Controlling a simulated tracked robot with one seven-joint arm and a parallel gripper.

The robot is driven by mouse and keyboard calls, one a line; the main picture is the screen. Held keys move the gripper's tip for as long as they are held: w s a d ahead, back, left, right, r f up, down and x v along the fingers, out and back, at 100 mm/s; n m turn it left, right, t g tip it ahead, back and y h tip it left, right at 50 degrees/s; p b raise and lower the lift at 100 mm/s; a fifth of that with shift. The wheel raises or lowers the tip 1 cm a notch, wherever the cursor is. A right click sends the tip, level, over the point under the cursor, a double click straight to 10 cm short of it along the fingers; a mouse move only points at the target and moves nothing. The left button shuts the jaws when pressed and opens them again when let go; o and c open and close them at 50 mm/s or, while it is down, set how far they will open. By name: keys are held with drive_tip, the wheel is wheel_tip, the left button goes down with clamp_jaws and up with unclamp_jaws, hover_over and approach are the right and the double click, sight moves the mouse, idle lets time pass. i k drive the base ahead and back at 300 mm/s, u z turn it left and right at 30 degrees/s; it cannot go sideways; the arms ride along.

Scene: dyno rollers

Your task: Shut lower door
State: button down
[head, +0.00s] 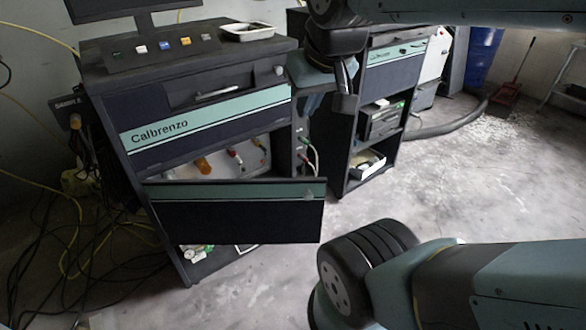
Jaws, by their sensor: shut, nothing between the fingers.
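The lower door (235,213) of the Calbrenzo cabinet (190,148) stands open. It is a dark panel with a teal strip along its top and a small knob (308,195) near its upper right corner. Its left end is by the cabinet's left side, and its right end juts out from the front. Connectors and small items show above and below it; the rest of the compartment is hidden behind it. My gripper (326,98) is shut and empty, above and to the right of the door, apart from it, by the cabinet's upper right corner.
A tray (248,32), several coloured buttons and a monitor stand are on the cabinet top. A second cabinet (375,115) with open shelves stands behind to the right. Cables (75,235) lie on the left floor. Grey floor (450,190) is clear at right. My arm fills the lower right.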

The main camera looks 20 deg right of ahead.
sight(287, 210)
drive_tip(key=z, duration=0.5)
drive_tip(key=k, duration=1.3)
drive_tip(key=u, duration=0.75)
drive_tip(key=i, duration=1)
